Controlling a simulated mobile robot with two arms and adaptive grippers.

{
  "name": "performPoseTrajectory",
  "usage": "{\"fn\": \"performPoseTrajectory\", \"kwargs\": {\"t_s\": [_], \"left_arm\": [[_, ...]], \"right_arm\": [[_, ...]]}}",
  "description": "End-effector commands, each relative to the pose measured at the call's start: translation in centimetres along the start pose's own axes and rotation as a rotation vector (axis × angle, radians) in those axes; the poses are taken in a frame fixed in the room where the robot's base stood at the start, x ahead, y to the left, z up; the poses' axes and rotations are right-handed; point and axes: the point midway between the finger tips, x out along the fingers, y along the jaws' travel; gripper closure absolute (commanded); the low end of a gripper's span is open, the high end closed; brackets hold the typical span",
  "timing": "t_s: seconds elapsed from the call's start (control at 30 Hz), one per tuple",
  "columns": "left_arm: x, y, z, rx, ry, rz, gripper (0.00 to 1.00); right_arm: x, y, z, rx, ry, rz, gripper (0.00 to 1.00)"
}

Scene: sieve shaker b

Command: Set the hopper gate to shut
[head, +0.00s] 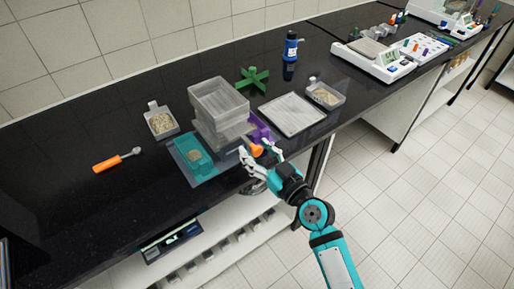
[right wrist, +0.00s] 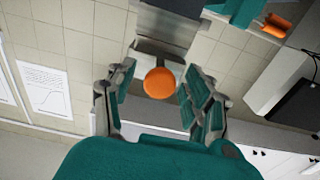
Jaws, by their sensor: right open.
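The sieve shaker (head: 220,100) stands on the black bench as a stack of clear and grey boxes, with a teal tray (head: 187,160) at its front left and a purple part (head: 262,128) at its right. An orange knob (head: 257,150) sticks out at its front right. My right gripper (head: 259,156) is open around the knob, one finger on each side. In the right wrist view the round orange knob (right wrist: 160,83) shows between the spread fingers, with a gap on both sides. I cannot tell the gate's position. My left gripper is not in view.
A white tray (head: 292,114), a grey scoop box (head: 325,96), a green cross-shaped piece (head: 252,79) and a blue bottle (head: 290,48) stand behind and right. A box of grains (head: 160,122) and an orange-handled spoon (head: 108,164) lie left. The bench front left is bare.

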Motion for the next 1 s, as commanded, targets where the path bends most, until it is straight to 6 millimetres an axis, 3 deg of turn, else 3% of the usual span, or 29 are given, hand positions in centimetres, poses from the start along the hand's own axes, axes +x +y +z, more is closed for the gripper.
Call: {"fn": "performPoseTrajectory", "kwargs": {"t_s": [0.3,0.7,1.0], "left_arm": [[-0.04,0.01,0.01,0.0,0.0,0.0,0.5],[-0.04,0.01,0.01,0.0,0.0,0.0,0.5],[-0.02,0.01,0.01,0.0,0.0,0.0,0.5]], "right_arm": [[0.26,-0.01,0.02,0.0,0.0,0.0,0.49],[0.23,0.0,0.02,0.0,0.0,0.0,1.0],[0.25,0.0,0.04,0.0,0.0,0.0,1.0]]}}
